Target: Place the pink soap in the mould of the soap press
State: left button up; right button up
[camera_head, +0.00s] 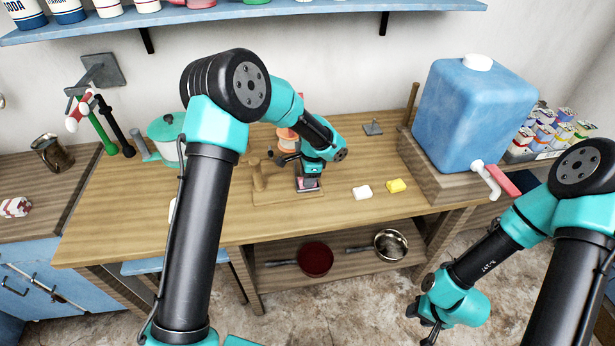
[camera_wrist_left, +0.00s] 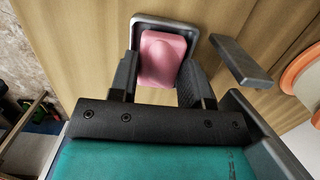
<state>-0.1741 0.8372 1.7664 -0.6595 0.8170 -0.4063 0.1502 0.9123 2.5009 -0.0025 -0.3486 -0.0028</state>
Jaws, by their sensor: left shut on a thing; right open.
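The pink soap (camera_wrist_left: 163,58) lies between the fingers of my left gripper (camera_wrist_left: 160,85) in the left wrist view. In the head view the soap (camera_head: 308,184) shows under my left gripper (camera_head: 310,177). A grey-rimmed mould (camera_wrist_left: 150,20) frames the soap; I cannot tell whether the soap rests on its floor. The soap press has a wooden base (camera_head: 275,196) with an upright wooden post (camera_head: 257,176) at its left; my left arm hides part of it. My right gripper (camera_head: 432,325) is open and empty, low at the right, away from the bench.
A white soap (camera_head: 362,192) and a yellow soap (camera_head: 396,185) lie right of the press. A blue water tank (camera_head: 470,115) stands at the right. Pans (camera_head: 315,259) sit on the lower shelf. The bench front right is clear.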

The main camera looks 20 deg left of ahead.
pick_arm(q)
jog(key=shift+f, duration=0.1)
jog(key=o, duration=0.9)
jog(key=r, duration=0.4)
jog(key=d+r, duration=0.1)
jog(key=r, duration=0.7)
jog(key=shift+w+d, duration=0.3)
jog(key=shift+w, duration=0.05)
